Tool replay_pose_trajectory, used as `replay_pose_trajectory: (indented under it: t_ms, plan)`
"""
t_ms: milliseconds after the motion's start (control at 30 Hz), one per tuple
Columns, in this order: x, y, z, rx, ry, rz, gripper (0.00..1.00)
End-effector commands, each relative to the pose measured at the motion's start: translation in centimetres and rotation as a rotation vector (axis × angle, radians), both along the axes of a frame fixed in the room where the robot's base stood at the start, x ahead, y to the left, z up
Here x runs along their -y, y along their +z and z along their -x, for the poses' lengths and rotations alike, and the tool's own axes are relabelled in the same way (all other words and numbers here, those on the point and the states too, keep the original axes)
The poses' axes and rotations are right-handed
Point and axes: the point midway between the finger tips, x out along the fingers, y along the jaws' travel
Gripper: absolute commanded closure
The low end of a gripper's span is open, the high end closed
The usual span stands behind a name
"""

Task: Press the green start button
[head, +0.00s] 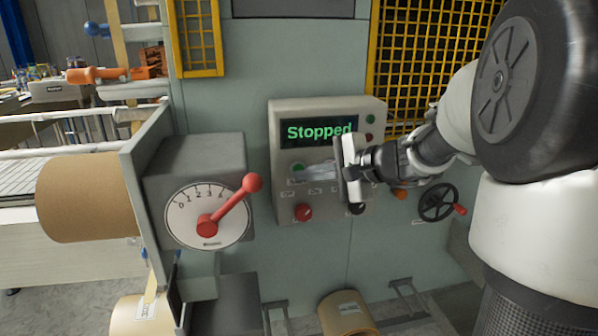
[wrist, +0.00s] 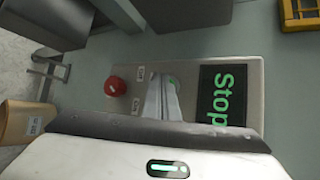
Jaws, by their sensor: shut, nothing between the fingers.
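The green start button (head: 297,167) sits on the grey control panel (head: 278,122), below the left end of a display (head: 319,132) that reads "Stopped" in green. My gripper (head: 307,174) is shut and empty, its fingers pointing at the panel with the tips beside and just below the button. In the wrist view the fingers (wrist: 162,90) are together and the green button (wrist: 173,82) shows partly behind their tips. I cannot tell whether the tips touch it.
A red knob (head: 303,212) is low on the panel; it also shows in the wrist view (wrist: 115,87). A red lever (head: 232,205) on a numbered dial stands to the left, near a brown roll (head: 88,197). A black handwheel (head: 437,203) is at the right.

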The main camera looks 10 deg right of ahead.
Motion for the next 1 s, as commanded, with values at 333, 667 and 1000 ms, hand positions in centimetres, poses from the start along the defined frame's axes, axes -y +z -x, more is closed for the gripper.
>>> replay_pose_trajectory:
  t_ms: [333,667,1000]
  plan:
    - [0.01,-0.01,-0.33,0.0,0.0,0.0,1.0]
    - [0.0,-0.01,-0.73,0.0,0.0,0.0,1.0]
    - [-0.01,0.01,-0.91,0.0,0.0,0.0,1.0]
